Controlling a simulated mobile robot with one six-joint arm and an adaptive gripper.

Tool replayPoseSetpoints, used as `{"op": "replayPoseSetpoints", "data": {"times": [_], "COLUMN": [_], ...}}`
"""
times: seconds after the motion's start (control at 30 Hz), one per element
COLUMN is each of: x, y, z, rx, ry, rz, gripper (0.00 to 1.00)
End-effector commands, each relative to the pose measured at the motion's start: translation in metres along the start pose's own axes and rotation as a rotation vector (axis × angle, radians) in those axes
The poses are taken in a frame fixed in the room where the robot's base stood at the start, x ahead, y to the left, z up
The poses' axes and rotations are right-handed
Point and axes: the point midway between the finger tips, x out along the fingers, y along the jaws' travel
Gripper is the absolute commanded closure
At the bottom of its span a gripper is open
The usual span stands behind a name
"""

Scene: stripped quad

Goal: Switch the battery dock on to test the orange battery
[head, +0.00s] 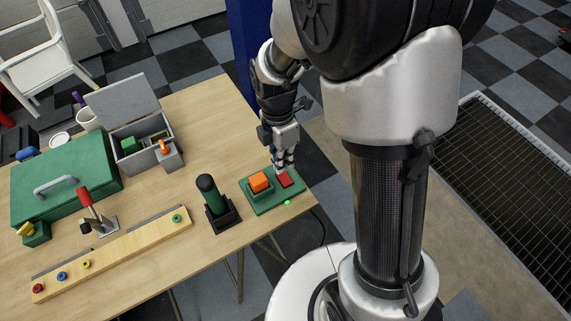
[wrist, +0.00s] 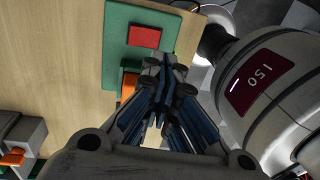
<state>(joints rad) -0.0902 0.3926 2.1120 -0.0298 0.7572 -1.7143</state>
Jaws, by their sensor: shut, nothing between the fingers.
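The battery dock (head: 266,206) is a flat green plate near the right end of the table. The orange battery (head: 259,182) sits in its raised green holder. A red square switch (head: 285,180) is beside the battery, and a small green light (head: 287,203) glows at the dock's front edge. My gripper (head: 285,170) is shut and empty, with its fingertips just above or at the red switch; I cannot tell if they touch. In the wrist view the red switch (wrist: 145,37) shows clear beyond the fingertips (wrist: 166,68), and the battery (wrist: 129,85) is partly hidden behind the fingers.
A dark green cylinder (head: 208,188) stands in a black holder left of the dock. Further left are a wooden strip with coloured rings (head: 130,246), a red-handled clamp (head: 92,208), a green case (head: 66,182) and an open grey box (head: 141,135). Bare table lies behind the dock.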

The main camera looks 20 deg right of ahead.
Motion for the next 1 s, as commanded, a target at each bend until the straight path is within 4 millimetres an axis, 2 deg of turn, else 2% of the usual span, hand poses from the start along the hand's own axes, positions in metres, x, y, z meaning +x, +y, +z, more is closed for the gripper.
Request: {"op": "replayPoseSetpoints", "data": {"times": [0.03, 0.1, 0.3, 1.0], "x": [-0.015, -0.028, -0.05, -0.056], "y": [-0.003, -0.006, -0.013, -0.015], "z": [0.0, 0.0, 0.0, 0.0], "rx": [0.0, 0.0, 0.0, 0.005], "ry": [0.0, 0.0, 0.0, 0.0], "rz": [0.003, 0.002, 0.0, 0.001], "gripper": [1.0, 1.0, 1.0, 1.0]}}
